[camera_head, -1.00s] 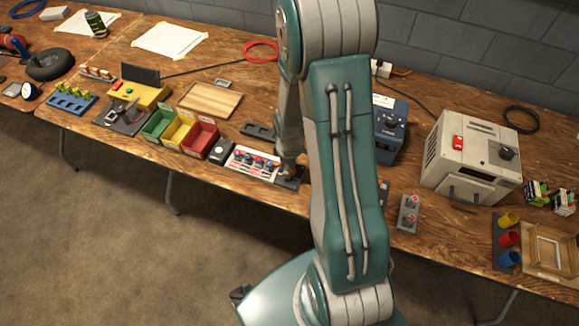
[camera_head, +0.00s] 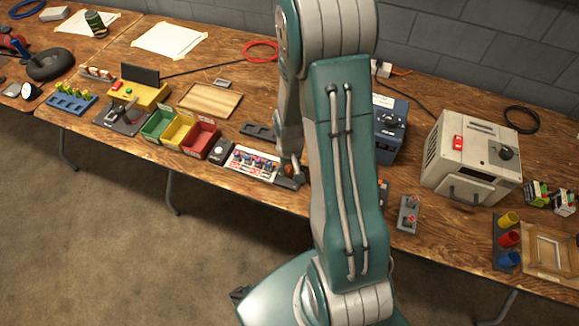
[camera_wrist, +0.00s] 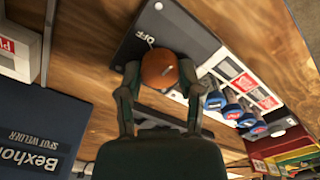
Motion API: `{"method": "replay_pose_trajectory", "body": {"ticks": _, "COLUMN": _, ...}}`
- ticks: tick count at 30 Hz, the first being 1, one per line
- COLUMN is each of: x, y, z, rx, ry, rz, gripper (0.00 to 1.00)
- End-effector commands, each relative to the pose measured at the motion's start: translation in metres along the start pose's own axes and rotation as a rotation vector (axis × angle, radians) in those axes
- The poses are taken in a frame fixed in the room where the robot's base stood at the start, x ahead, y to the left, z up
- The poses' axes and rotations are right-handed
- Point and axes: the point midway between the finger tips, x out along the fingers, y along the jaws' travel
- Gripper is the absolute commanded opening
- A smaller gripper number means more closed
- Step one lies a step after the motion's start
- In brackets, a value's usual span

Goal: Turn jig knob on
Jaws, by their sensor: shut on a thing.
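The jig knob (camera_wrist: 159,66) is a round orange-brown knob on a dark plate (camera_wrist: 178,27) in the wrist view. White "OFF" lettering shows on the plate by the knob. My gripper (camera_wrist: 159,76) has one finger on each side of the knob and is shut on it. In the head view the plate (camera_head: 292,182) lies near the bench's front edge, and the orange knob shows small at my gripper (camera_head: 290,171). My arm hides part of this area. The knob's exact pointing direction cannot be told.
A white board (camera_head: 252,163) with several coloured knobs lies just left of the plate. A dark blue spot welder (camera_head: 388,142) stands to the right, behind my arm. Red, yellow and green bins (camera_head: 200,140) are farther left. A beige box machine (camera_head: 472,155) stands at right.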

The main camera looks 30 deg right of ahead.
Motion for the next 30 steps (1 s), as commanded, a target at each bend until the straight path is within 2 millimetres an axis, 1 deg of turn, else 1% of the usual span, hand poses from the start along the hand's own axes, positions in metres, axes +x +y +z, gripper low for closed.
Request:
{"method": "replay_pose_trajectory", "body": {"ticks": 1, "x": 0.0015, "y": -0.0004, "z": 0.0027, "rx": 0.044, "ry": -0.008, "rz": 0.000, "gripper": 0.00}}
{"method": "replay_pose_trajectory", "body": {"ticks": 21, "x": 0.0019, "y": -0.0016, "z": 0.0033, "rx": 0.673, "ry": -0.011, "rz": 0.003, "gripper": 0.00}}
{"method": "replay_pose_trajectory", "body": {"ticks": 30, "x": 0.0020, "y": -0.0020, "z": 0.0031, "rx": 0.889, "ry": -0.011, "rz": 0.004, "gripper": 0.00}}
